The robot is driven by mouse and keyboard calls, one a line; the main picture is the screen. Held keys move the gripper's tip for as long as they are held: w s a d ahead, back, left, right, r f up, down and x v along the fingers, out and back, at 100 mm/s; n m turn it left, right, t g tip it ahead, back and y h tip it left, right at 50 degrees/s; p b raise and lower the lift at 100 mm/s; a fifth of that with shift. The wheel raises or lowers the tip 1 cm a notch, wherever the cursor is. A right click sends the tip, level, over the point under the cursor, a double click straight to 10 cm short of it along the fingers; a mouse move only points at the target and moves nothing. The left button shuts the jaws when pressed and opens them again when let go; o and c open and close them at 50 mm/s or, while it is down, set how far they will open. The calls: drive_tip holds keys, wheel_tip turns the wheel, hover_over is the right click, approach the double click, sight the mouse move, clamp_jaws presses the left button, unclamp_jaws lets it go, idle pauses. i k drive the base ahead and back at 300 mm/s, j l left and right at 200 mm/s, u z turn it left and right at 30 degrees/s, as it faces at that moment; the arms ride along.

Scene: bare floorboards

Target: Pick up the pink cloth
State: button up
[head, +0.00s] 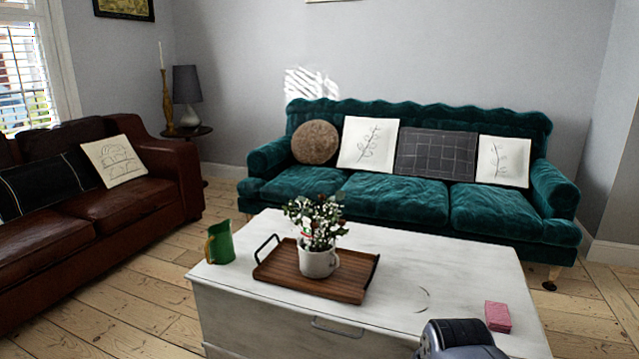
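A small pink cloth (498,316), folded into a block, lies on the right part of the white coffee table (420,262), near its right edge. A grey and black part of my arm shows at the bottom edge, just left of the cloth and apart from it in the picture. My gripper's fingers are not visible.
A wooden tray (300,288) holds a white pot with a flowering plant (318,262). A green jug (220,243) stands at the table's left end. A teal sofa (400,200) is behind, a brown leather sofa (150,200) at left. The tabletop between tray and cloth is clear.

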sight(498, 318)
drive_tip(key=i+l+u, duration=0.1)
drive_tip(key=l, duration=0.4)
drive_tip(key=i+l+u, duration=0.1)
drive_tip(key=l, duration=0.45)
drive_tip(key=i+l, duration=0.2)
drive_tip(key=l, duration=0.35)
drive_tip(key=i+l+u, duration=0.15)
drive_tip(key=l, duration=0.35)
drive_tip(key=i+l+u, duration=0.1)
drive_tip(key=l, duration=0.45)
